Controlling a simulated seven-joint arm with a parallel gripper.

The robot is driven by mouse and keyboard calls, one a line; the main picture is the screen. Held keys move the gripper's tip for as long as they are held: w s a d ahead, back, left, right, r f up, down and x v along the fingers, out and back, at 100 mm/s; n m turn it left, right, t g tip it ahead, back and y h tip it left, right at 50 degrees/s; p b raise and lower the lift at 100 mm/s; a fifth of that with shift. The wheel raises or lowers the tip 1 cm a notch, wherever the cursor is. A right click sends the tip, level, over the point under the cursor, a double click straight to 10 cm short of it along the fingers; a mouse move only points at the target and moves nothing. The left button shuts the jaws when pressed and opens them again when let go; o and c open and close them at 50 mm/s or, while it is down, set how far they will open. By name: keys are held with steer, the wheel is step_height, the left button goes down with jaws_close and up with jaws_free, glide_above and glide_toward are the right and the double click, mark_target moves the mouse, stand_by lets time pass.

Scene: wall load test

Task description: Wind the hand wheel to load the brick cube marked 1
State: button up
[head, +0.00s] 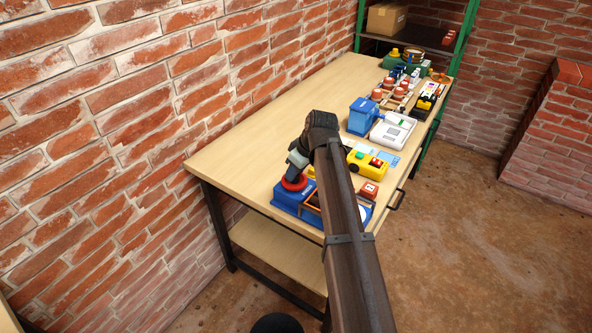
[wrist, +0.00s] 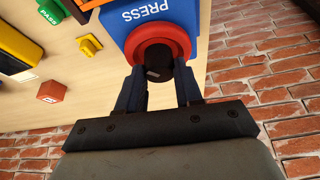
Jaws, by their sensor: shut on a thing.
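A blue press (head: 284,200) stands at the near end of the bench, and the wrist view shows the word PRESS on its blue face (wrist: 126,20). Its red ring-shaped hand wheel (wrist: 184,43) has a dark round centre, and the wheel also shows in the head view (head: 294,184). My gripper (wrist: 158,88) is shut on the hand wheel, with a finger on each side of its dark centre. A small red brick cube (head: 369,190) with a pale mark sits right of the press, and a red cube shows in the wrist view (wrist: 51,91). I cannot read its number.
A white device (head: 392,131) and a blue box (head: 362,116) stand farther back. Several small items crowd the far end. The brick wall (head: 120,100) borders the bench, whose left side is clear.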

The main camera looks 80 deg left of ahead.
steer(key=shift+m, duration=0.3)
steer(key=m+t, duration=0.1)
steer(key=m, duration=0.3)
steer(key=shift+s+d+t+y, duration=0.1)
steer(key=shift+s+t+y, duration=0.05)
steer(key=shift+t+y, duration=0.2)
steer(key=shift+s+m+t, duration=0.1)
steer(key=shift+m+t, duration=0.85)
steer(key=shift+m, duration=1.55)
steer(key=o, duration=1)
steer(key=v, duration=1.3)
steer(key=shift+s+d+r, duration=0.1)
steer(key=shift+d+r, duration=0.1)
steer(key=shift+r, duration=0.15)
